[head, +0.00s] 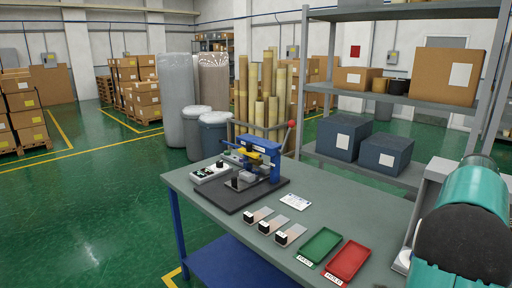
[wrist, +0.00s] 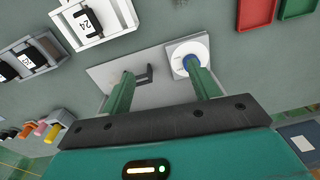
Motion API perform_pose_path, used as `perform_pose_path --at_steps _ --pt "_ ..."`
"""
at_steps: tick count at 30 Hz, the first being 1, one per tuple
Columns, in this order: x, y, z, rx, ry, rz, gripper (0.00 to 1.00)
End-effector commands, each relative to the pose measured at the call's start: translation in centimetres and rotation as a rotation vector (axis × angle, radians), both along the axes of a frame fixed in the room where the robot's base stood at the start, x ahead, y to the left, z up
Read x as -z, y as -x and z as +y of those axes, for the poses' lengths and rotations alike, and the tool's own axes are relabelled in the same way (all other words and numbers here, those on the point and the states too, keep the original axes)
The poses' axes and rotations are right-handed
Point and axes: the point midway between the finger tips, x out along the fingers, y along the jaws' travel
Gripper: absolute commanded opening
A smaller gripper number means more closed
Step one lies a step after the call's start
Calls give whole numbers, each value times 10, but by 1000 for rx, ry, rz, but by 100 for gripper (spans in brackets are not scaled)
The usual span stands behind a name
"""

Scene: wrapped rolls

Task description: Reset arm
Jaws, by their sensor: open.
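In the wrist view my gripper (wrist: 159,70) is open, its two green fingers spread apart with nothing held between them. Below the fingers lies a light grey plate (wrist: 150,94) with a small dark bracket on it. A white round piece with a blue centre (wrist: 198,46) sits by the right fingertip; I cannot tell whether they touch. In the head view my teal arm fills the lower right and hides that table corner. My fingers do not show there.
The table (head: 225,212) carries a blue press (head: 262,152), several small sample plates, a green tray (head: 320,246) and a red tray (head: 347,262). Shelving (head: 355,178) with boxes stands behind. In the wrist view, a white labelled holder (wrist: 92,32) is at upper left. Green floor lies open at left.

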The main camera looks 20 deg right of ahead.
Motion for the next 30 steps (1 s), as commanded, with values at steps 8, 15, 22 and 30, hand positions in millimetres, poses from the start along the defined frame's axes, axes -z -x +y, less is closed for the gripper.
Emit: perform_pose_path --at_steps 8,15,22,30 --pt "-36 -40 93 -165 39 -67 61" --pt "-62 -61 223 -403 88 -148 61" --pt "-68 -48 343 -643 141 -222 61" --pt "-48 2 459 -927 217 -309 61"
